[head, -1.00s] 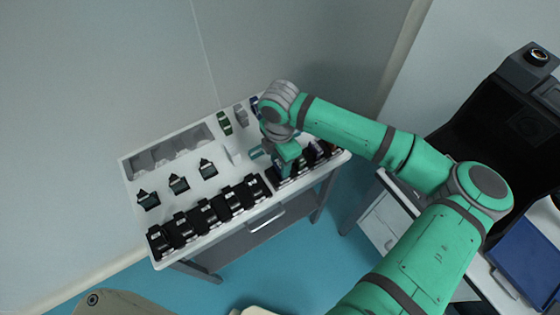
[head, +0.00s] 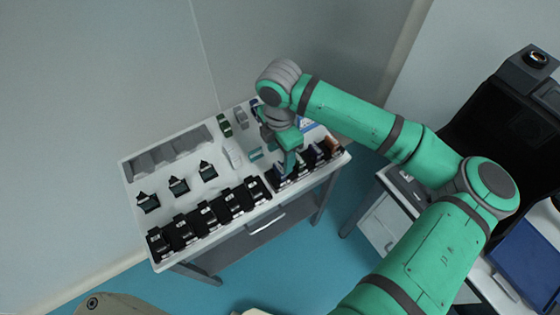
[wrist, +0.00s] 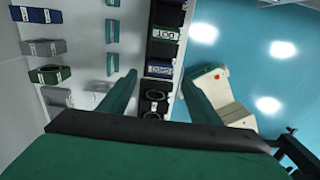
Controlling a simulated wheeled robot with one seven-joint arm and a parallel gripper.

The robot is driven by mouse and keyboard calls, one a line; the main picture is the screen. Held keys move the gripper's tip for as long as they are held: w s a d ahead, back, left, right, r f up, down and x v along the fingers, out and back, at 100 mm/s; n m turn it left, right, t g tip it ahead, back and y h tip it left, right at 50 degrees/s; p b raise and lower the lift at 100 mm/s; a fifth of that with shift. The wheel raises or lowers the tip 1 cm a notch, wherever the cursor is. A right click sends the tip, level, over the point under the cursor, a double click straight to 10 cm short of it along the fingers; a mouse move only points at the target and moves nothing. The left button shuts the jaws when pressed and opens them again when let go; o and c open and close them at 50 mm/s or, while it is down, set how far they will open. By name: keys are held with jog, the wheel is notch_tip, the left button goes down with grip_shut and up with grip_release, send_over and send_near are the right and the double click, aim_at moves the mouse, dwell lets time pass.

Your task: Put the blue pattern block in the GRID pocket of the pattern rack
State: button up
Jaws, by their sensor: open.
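The black pattern rack (head: 300,173) stands along the front right edge of the white table, with several coloured blocks in it. In the wrist view a blue block (wrist: 158,70) sits in the rack (wrist: 163,48), between and just beyond my fingertips. My gripper (head: 288,168) is above the rack with its fingers apart; in the wrist view its green fingers (wrist: 160,80) flank the rack with nothing clearly held. A pocket label near the blue block is too small to read surely, so I cannot tell which pocket is GRID.
Another dark blue block (wrist: 36,14), a grey block (wrist: 42,47) and a green block (wrist: 49,75) stand at the table's back. Several black holders (head: 207,213) line the front edge. Bare table (head: 230,180) shows between.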

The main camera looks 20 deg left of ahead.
notch_tip(320, 180, up, 6)
jog(key=s+a+r+m+y, duration=0.2)
jog(key=a+y, duration=0.6)
jog(key=a, duration=1)
jog(key=a+r+m+t+y, duration=0.2)
jog(key=a+r+m+y, duration=0.1)
jog(key=a+r+y, duration=0.15)
jog(key=m+t+h, duration=0.7)
jog(key=m+t, duration=0.8)
jog(key=m, duration=0.8)
send_over(280, 168)
jog(key=s+a, duration=0.3)
jog(key=a, duration=0.1)
notch_tip(280, 168, down, 14)
jog(key=f, duration=0.1)
jog(key=s+d+f+h, duration=0.2)
jog(key=s+d+f, duration=0.1)
jog(key=s+d, duration=0.6)
jog(key=s+d+f+g+h, duration=0.1)
jog(key=s+d+f+h, duration=0.2)
jog(key=s+d, duration=0.6)
jog(key=s, duration=0.7)
jog(key=shift+d+g, duration=0.3)
jog(key=shift+d, duration=0.05)
